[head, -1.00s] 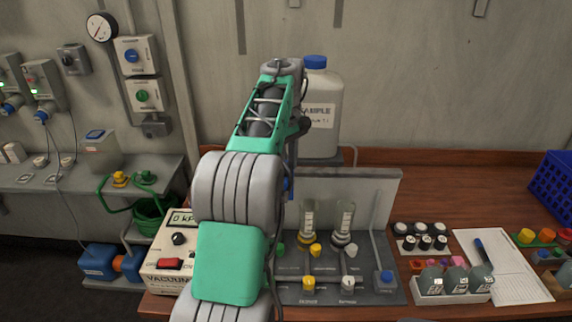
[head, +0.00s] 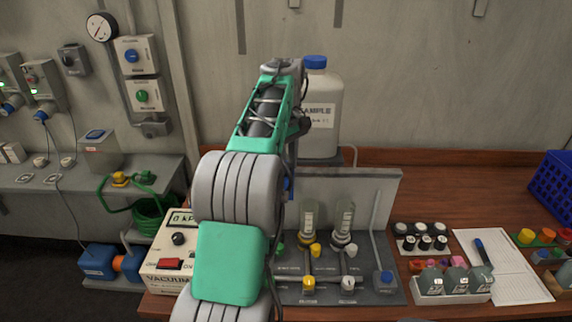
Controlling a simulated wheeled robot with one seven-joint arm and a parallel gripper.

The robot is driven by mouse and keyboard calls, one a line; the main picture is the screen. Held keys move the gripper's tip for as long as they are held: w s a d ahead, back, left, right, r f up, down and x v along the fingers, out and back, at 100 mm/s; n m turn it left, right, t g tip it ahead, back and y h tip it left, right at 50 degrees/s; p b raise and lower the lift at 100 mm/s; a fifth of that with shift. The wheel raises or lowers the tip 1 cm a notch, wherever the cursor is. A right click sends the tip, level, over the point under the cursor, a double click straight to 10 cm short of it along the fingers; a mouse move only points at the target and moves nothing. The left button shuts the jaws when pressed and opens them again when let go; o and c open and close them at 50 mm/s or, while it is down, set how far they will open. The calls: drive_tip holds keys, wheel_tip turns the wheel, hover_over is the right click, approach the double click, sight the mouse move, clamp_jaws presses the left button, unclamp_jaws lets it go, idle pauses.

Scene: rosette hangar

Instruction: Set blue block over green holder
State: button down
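My arm rises through the middle of the head view and bends down behind itself. My gripper's fingers are hidden behind my arm, so I cannot see whether they hold anything. A small blue patch (head: 288,184) shows beside my arm, and I cannot tell what it belongs to. A green holder-like strip (head: 548,239) with yellow and orange round pieces is at the right edge. Small coloured pieces, one of them blue (head: 541,255), lie just in front of it. I cannot tell for sure which is the blue block.
A panel (head: 385,300) with two glass tubes and several knobs stands right of my arm. A sample jug (head: 322,90) is behind it. Rightward are black-capped vials (head: 423,229), a bottle rack (head: 450,300), paper (head: 500,262) and a blue crate (head: 557,185). A vacuum box (head: 165,255) is left.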

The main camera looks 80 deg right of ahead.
drive_tip(key=w, duration=0.2)
drive_tip(key=w+a, duration=0.1)
drive_tip(key=w, duration=0.1)
drive_tip(key=shift+w+r, duration=0.1)
drive_tip(key=shift+w, duration=0.15)
drive_tip(key=c, duration=1.1)
unclamp_jaws()
drive_tip(key=shift+w, duration=0.15)
wheel_tip(320, 180, up, 8)
drive_tip(key=shift+f, duration=0.2)
